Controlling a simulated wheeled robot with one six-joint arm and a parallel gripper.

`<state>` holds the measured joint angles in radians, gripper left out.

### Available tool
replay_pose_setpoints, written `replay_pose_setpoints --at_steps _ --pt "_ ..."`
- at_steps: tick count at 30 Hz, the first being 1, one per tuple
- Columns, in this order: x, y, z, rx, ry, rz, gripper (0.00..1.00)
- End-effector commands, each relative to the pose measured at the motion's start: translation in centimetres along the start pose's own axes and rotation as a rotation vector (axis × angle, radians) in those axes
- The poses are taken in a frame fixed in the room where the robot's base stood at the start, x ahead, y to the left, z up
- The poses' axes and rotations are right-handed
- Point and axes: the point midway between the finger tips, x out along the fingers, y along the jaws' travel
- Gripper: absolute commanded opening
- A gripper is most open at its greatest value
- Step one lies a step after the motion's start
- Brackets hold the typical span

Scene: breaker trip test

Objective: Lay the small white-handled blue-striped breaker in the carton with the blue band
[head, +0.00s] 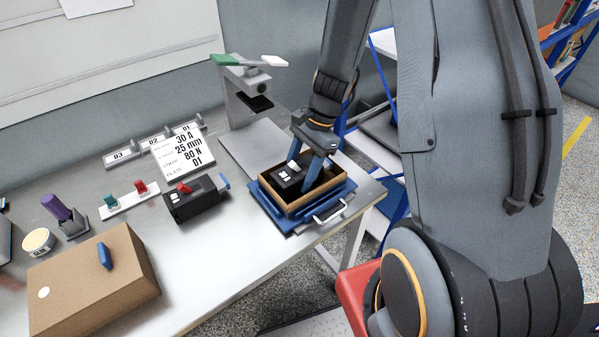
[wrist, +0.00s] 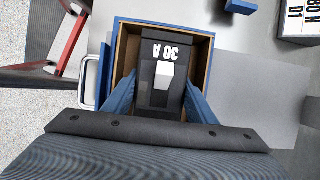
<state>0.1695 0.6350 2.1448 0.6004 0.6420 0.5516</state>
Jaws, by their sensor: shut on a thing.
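A black breaker (head: 287,180) with a white handle is between the fingers of my gripper (head: 311,176). In the wrist view the breaker (wrist: 159,92) shows a "30 A" label and its white handle. I cannot make out a blue stripe on it. My gripper (wrist: 162,98) is shut on its sides. The breaker is within the outline of an open brown carton (head: 319,199) with blue around its outside; the carton wall also shows in the wrist view (wrist: 123,58). I cannot tell whether the breaker touches the carton floor.
A black breaker with a red handle (head: 196,201) lies left of the carton. A closed brown box (head: 75,290) is at the front left. A grey press stand (head: 240,95) is behind the carton. A sign (head: 184,151) stands at the back. The table edge is close on the right.

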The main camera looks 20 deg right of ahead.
Motion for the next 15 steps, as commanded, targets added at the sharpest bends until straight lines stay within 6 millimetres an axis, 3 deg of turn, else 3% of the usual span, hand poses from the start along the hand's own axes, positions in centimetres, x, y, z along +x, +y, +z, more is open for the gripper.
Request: replay_pose_setpoints --at_steps 12,13,15 --pt "0.4 -0.05 -0.19 0.001 0.0 -0.001 0.12" --pt "0.4 -0.03 -0.19 0.001 0.0 -0.001 0.55" --pt "0.37 -0.02 -0.17 0.001 0.0 -0.001 0.67"
